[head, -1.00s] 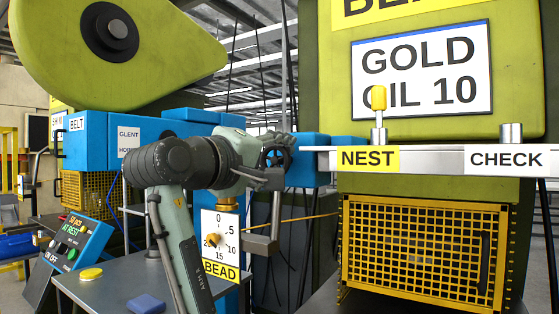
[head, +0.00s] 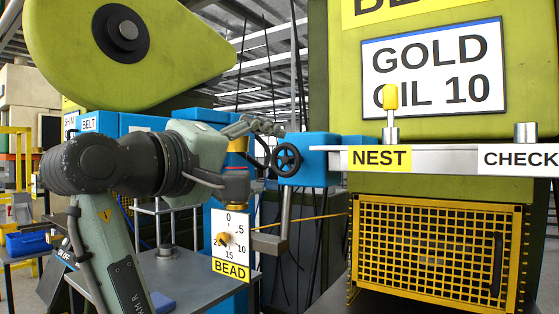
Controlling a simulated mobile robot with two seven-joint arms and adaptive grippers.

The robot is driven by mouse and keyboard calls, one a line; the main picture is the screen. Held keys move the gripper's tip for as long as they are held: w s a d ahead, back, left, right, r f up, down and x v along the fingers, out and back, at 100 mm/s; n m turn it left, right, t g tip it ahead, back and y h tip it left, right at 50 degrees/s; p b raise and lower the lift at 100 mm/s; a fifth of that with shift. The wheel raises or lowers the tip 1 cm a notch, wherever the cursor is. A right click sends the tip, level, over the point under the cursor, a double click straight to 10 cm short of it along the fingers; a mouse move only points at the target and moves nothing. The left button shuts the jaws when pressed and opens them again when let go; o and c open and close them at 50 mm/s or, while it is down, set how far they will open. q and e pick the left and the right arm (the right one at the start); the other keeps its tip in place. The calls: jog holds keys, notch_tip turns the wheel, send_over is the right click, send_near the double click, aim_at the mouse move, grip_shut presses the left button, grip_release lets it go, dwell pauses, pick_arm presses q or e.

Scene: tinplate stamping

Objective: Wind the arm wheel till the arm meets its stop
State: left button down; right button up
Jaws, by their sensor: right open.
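A small black handwheel (head: 287,160) is on the blue block (head: 318,160) at the left end of the pale rail. No label on the wheel is readable. My right gripper (head: 268,126) is open and empty, above and a little left of the wheel, apart from it in the picture. My right forearm and wrist cover the area left of it. Below the wheel is a grey bracket (head: 270,243) and a BEAD dial (head: 230,243) with a yellow pointer. I cannot tell where the arm's stop is. My left gripper is not in view.
The rail (head: 440,160) runs right, with NEST and CHECK labels and a yellow-topped post (head: 391,105). A yellow mesh guard (head: 432,252) is below it. A grey table (head: 190,272) stands at lower left. A green flywheel cover (head: 125,50) is above my arm.

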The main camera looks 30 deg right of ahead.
jog(key=v, duration=0.3)
jog(key=shift+s+a, duration=0.1)
jog(key=shift+a, duration=0.1)
dwell(0.4)
